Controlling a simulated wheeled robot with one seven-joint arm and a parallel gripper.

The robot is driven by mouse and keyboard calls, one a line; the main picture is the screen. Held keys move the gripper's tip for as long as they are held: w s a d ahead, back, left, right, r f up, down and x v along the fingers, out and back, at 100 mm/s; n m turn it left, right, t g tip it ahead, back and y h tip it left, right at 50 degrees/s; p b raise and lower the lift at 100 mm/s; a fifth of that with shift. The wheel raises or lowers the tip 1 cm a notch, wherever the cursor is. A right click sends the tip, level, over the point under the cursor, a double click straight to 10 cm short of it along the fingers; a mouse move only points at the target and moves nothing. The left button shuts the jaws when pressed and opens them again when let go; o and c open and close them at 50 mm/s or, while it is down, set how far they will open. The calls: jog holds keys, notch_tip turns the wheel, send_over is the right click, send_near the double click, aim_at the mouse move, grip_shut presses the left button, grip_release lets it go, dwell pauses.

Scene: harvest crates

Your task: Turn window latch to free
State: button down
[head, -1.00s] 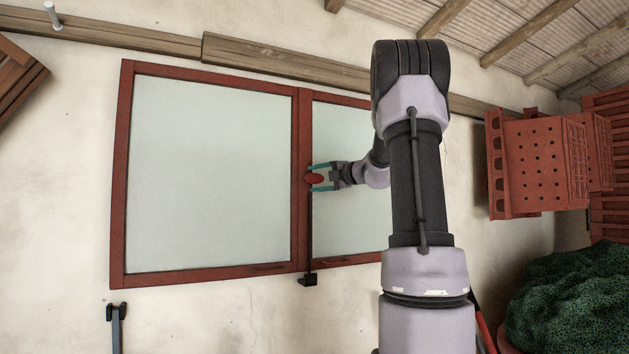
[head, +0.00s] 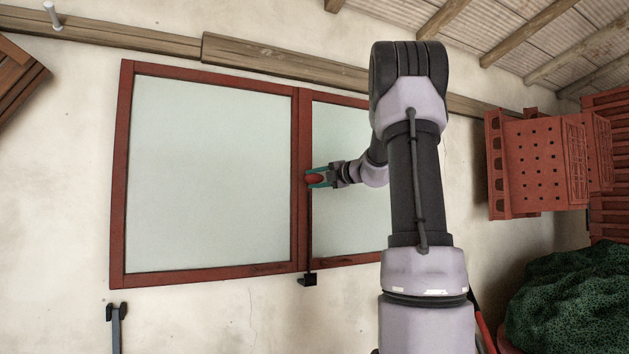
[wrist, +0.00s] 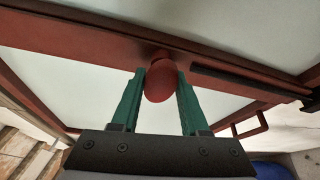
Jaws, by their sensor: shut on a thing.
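The window (head: 208,175) has a red frame and two pale panes. Its latch knob (head: 315,178), a red rounded knob, sits on the middle upright of the frame; it also shows in the wrist view (wrist: 160,82). My gripper (head: 314,178) is at the knob, with its green fingers (wrist: 155,95) on either side of it and closed on it. A dark rod (head: 309,230) runs from the knob down the upright to a black bracket (head: 308,280) at the sill. My arm hides much of the right pane.
Red crates (head: 540,165) are stacked at the right, above a dark green netted heap (head: 565,305). A wooden rail (head: 285,62) runs above the window. A grey hook (head: 117,320) is on the wall at lower left. The wall below the window is otherwise largely clear.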

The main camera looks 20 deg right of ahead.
jog(key=n+g+h, duration=0.1)
jog(key=n, duration=0.2)
jog(key=shift+n, duration=0.4)
jog(key=n+g+h, duration=0.1)
jog(key=n+h, duration=0.1)
jog(key=n, duration=0.1)
jog(key=shift+h, duration=0.3)
jog(key=n+h, duration=0.2)
jog(key=n, duration=0.1)
jog(key=shift+n+h, duration=0.8)
jog(key=shift+n, duration=0.5)
jog(key=shift+c, duration=2.1)
grip_release()
